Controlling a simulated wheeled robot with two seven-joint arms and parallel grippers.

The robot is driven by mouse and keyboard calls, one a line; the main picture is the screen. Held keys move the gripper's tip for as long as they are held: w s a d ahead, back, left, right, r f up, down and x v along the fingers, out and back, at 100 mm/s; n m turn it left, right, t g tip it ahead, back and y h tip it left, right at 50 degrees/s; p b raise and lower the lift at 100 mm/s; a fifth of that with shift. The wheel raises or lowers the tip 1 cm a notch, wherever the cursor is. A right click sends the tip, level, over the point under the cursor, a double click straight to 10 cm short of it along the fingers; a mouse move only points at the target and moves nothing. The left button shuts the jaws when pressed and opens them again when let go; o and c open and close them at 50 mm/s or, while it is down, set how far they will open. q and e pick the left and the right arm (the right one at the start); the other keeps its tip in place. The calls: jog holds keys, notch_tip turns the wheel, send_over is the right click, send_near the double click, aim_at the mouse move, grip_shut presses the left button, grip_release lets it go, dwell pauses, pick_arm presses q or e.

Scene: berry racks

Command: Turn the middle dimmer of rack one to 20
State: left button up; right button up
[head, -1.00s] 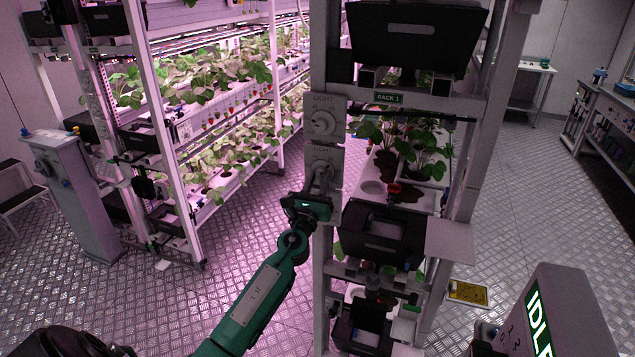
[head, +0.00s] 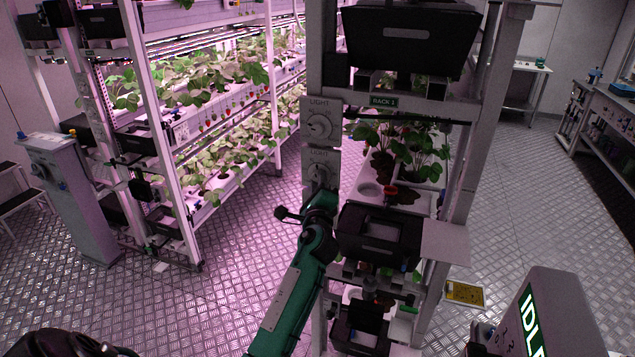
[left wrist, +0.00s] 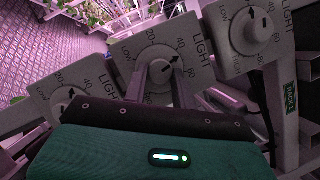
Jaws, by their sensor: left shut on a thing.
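Rack one (head: 465,170) has a post with light dimmers one above another. The top dimmer (head: 320,125) shows clear in the head view, and the middle dimmer (head: 317,165) is just below it. In the left wrist view the middle dimmer (left wrist: 135,52) is at the centre, the top one (left wrist: 250,30) at right and the bottom one (left wrist: 68,92) at left. My left gripper (head: 320,190) is shut on the middle dimmer's knob (left wrist: 161,68). The knob's arrow points between 40 and 60. The bottom dimmer is hidden behind my gripper in the head view. My right gripper is not in view.
Black crates (head: 378,238) sit on rack one's shelves beside the post. A planted rack (head: 190,215) stands to the left across an open aisle. A grey pillar with an IDLE sign (head: 535,320) is at lower right. A yellow-edged panel (head: 464,292) lies behind rack one.

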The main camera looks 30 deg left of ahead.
pick_arm(q)
jog(key=shift+r+n+g+h+p, duration=0.25)
jog(key=shift+n+g+h+p, duration=0.35)
jog(key=shift+n+p, duration=1.1)
jog(key=shift+r+n+g+h+p, duration=0.3)
jog(key=shift+n+g+p, duration=0.65)
jog(key=shift+n, duration=1.4)
jog(key=shift+r+n+g+h+p, duration=0.2)
jog(key=shift+n+g+h+p, duration=0.35)
jog(key=shift+n+p, duration=1.2)
jog(key=shift+n, duration=0.5)
jog(key=shift+f, duration=0.1)
jog(key=o, duration=1)
jog(key=shift+a, duration=0.1)
